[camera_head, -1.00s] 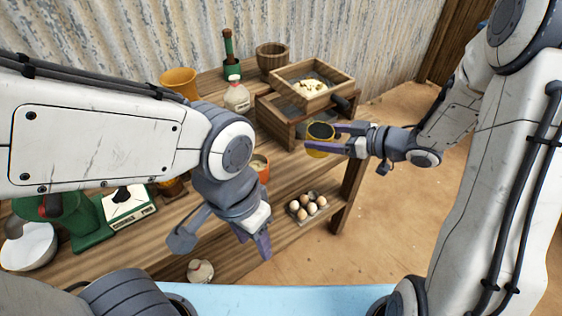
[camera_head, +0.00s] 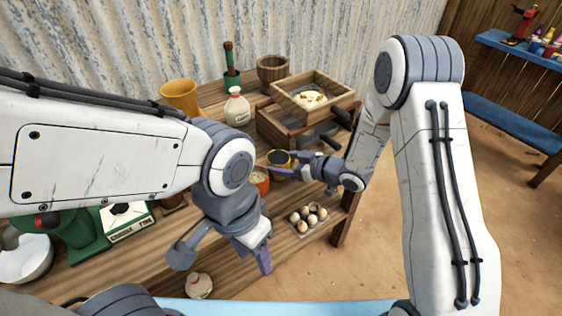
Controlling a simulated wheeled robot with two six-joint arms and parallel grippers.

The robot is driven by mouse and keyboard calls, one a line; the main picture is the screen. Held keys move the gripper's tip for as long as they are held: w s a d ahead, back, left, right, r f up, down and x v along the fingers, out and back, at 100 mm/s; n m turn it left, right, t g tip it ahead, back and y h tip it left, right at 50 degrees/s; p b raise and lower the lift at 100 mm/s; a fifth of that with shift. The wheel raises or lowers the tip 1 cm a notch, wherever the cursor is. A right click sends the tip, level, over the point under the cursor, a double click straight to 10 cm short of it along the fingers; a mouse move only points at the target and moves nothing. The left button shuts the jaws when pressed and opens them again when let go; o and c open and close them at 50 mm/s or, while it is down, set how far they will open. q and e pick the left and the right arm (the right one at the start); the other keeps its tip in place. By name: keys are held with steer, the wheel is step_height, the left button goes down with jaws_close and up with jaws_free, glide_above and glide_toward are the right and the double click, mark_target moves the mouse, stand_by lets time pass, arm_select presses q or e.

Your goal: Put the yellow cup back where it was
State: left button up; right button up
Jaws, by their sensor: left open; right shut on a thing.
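A small yellow cup (camera_head: 281,174) with dark contents is held in my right gripper (camera_head: 277,163), whose purple fingers are shut on its sides. It looks upright, over the right part of the wooden stall table (camera_head: 215,95), beside an orange cup (camera_head: 262,181). I cannot tell whether its base touches the tabletop. My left forearm hides much of the table's middle.
Wooden sieve boxes (camera_head: 318,88), a white bottle (camera_head: 237,107), a larger yellow-orange pot (camera_head: 180,94) and a wooden bowl (camera_head: 272,69) stand behind. A green scale (camera_head: 92,238) is at left.

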steer(key=shift+f+b, duration=0.3)
steer(key=o, duration=1.3)
steer(key=shift+r, duration=0.1)
steer(key=shift+d, duration=0.15)
